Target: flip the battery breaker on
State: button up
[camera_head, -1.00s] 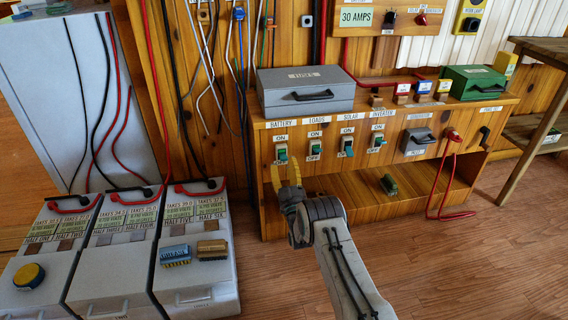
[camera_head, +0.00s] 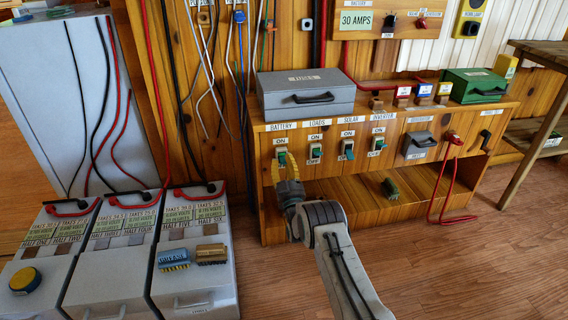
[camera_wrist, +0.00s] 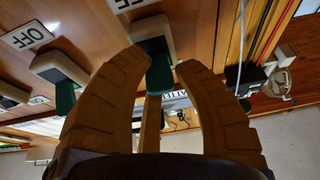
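The battery breaker (camera_head: 282,158) is the leftmost of a row of green-lever switches on the front of a wooden bench, with a BATTERY label and an ON tag above it. My gripper (camera_head: 285,167) is right in front of it and hides its lower part. I cannot tell whether either finger touches the lever. The breaker body (camera_wrist: 153,32) shows beyond the fingertips.
The loads (camera_head: 316,151), solar (camera_head: 347,149) and inverter (camera_head: 377,145) switches are to the right. A grey case (camera_head: 306,94) sits on the bench above. Grey batteries (camera_head: 190,275) stand on the floor at left. A red cable (camera_head: 447,185) hangs at right. Open floor lies at front right.

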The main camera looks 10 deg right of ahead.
grip_shut()
jog(key=shift+r, duration=0.1)
jog(key=shift+r+p, duration=0.3)
jog(key=shift+p, duration=0.3)
jog(key=shift+d+r+g+p, duration=0.1)
jog(key=shift+r+g+p, duration=0.35)
jog(key=shift+g+p, duration=0.65)
jog(key=shift+w+r+p, duration=0.1)
jog(key=shift+p, duration=0.45)
jog(key=shift+g+p, duration=0.45)
jog(key=shift+g, duration=0.35)
jog(key=shift+f, duration=0.2)
jog(key=shift+d, duration=0.1)
